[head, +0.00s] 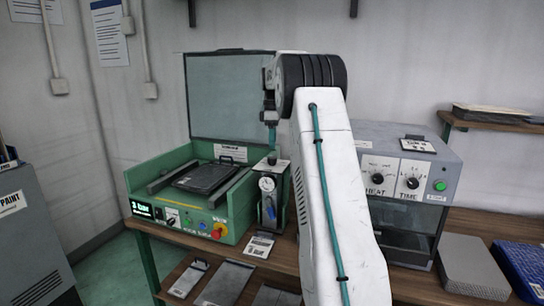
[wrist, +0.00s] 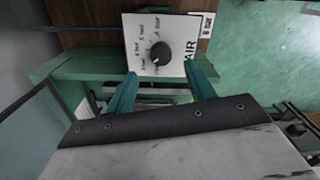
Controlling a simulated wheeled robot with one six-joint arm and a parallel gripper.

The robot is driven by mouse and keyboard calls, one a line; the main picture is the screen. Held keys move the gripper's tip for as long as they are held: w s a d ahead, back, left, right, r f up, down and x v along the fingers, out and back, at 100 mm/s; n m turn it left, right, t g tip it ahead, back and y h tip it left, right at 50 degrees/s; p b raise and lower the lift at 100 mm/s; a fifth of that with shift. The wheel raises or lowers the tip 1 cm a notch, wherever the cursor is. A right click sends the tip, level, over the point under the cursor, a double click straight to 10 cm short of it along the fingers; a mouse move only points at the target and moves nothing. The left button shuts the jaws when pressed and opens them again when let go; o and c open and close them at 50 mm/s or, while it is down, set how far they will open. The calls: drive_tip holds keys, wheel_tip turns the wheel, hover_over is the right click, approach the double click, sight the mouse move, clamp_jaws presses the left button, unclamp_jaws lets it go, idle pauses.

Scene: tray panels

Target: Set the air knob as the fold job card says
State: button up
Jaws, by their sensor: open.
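The air knob (wrist: 161,53) is a round black dial on a white panel (wrist: 133,28) marked AIR, with small bar markings around it. A light mark shows on its lower left; which marking it meets is too small to tell. My gripper (wrist: 161,72) is open, with its two teal fingers apart and their tips just below the knob in the wrist view. Nothing is between them. In the head view my gripper (head: 270,128) hangs above the small gauge unit (head: 268,205). A white card (head: 259,245) lies at its foot, its writing unreadable.
A green press (head: 150,180) with a raised lid and red button (head: 219,230) stands to the left. A grey oven (head: 440,160) with HEAT and TIME knobs stands to the right, partly behind my arm. A blue tray (head: 528,266) lies at the far right.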

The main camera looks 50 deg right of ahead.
sight(272, 157)
wheel_tip(272, 157, down, 7)
drive_tip(key=shift+a+r, duration=0.1)
drive_tip(key=shift+r, duration=0.1)
drive_tip(key=c, duration=1)
